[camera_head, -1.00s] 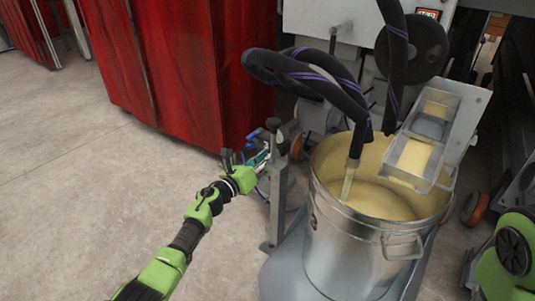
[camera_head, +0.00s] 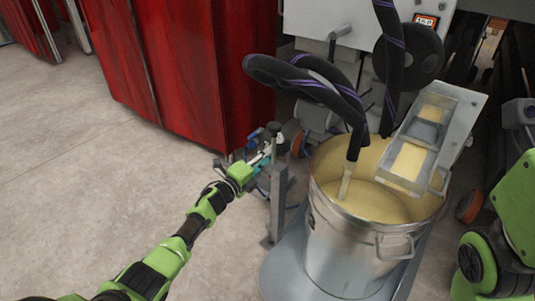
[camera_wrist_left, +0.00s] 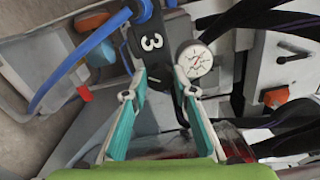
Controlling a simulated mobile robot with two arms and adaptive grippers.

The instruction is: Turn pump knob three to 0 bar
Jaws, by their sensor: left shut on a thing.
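Pump knob three (camera_wrist_left: 158,100) is a dark part in the left wrist view, below a black block with a white "3" label (camera_wrist_left: 152,41). In the head view my left gripper (camera_head: 262,152) reaches the pump stand (camera_head: 278,200) left of the metal pot. My right gripper is not in view.
A metal pot (camera_head: 345,250) of yellow liquid stands right of the pump stand, with black hoses (camera_head: 315,80) above it. Red curtains (camera_head: 175,70) hang behind. A blue hose (camera_wrist_left: 75,60) runs left of the knob. Open floor lies at left.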

